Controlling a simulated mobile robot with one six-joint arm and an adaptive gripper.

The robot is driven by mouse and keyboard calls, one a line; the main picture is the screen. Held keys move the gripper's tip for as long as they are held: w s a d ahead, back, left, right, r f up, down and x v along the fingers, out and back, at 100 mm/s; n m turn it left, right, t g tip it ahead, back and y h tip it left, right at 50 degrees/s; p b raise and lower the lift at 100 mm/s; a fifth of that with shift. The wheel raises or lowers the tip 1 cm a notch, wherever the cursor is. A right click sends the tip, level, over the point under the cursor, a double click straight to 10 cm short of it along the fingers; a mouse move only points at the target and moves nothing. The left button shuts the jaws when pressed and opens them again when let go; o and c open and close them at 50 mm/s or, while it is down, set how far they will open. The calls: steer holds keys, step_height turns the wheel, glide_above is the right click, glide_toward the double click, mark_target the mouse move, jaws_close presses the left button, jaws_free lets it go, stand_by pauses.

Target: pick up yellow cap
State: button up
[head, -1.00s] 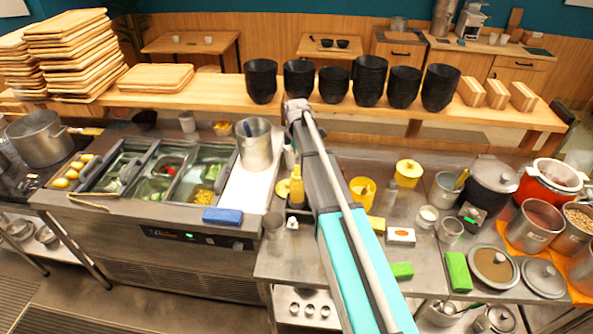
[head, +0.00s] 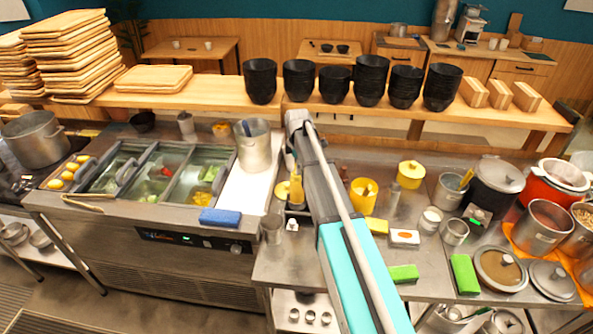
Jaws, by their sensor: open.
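No single thing shows clearly as the yellow cap. A small yellow round piece (head: 282,190) lies just left of a yellow bottle (head: 297,187), beside my arm on the middle counter; it may be the cap. A yellow lidded pot (head: 410,174) stands to the right of the arm, and its lid has a knob. A yellow open cup (head: 363,196) stands nearer the arm. My arm runs up the middle from the bottom edge, its far end near the wooden shelf. My gripper cannot be made out; the arm hides the area behind it.
Black bowl stacks (head: 370,80) line the wooden shelf (head: 215,93). A tall metal container (head: 253,150) stands left of the arm, a blue sponge (head: 220,216) below it. Pots, cups and green blocks (head: 463,273) crowd the right counter. Topping bins (head: 160,178) fill the left.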

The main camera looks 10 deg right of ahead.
steer(key=shift+c, duration=0.3)
steer(key=c, duration=0.7)
steer(key=shift+c, duration=0.4)
steer(key=shift+r, duration=0.15)
step_height(320, 180, up, 3)
steer(key=p, duration=0.3)
steer(key=shift+f, duration=0.2)
steer(key=s+r+p, duration=1)
steer(key=s, duration=0.4)
steer(key=shift+w+a, duration=0.1)
steer(key=shift+w, duration=0.05)
